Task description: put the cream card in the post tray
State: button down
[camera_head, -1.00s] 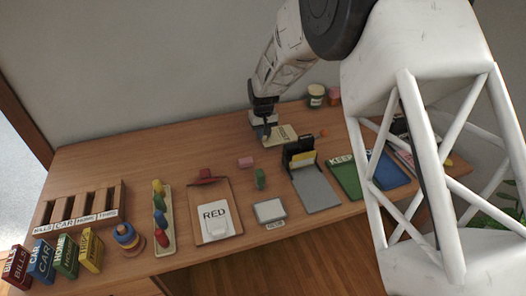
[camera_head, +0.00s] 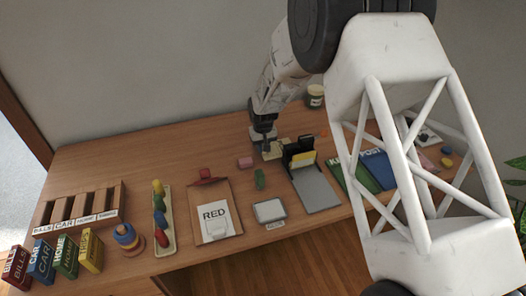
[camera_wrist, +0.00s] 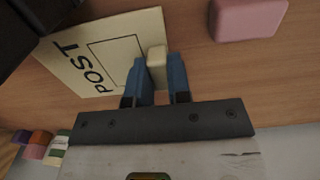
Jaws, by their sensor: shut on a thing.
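The cream card (camera_wrist: 80,75), marked POST with a printed rectangle, has a small cream block (camera_wrist: 157,58) at one edge. In the wrist view my gripper (camera_wrist: 158,76) is shut on that block, with one blue finger on each side. In the head view my gripper (camera_head: 268,152) is over the middle of the table, and only a bit of the card shows beside it. I cannot tell its exact height over the wood. The blue post tray (camera_head: 381,170) lies to the right, partly hidden behind my arm.
A black holder with a grey board (camera_head: 316,189) stands between the card and the green keep tray (camera_head: 348,178). The table's back left is clear.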

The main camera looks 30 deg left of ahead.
jog(key=shift+f, duration=1.1)
jog(key=shift+f, duration=0.1)
jog(key=c, duration=1.1)
grip_release()
notch_tip(320, 180, up, 12)
jog(key=shift+r, duration=0.15)
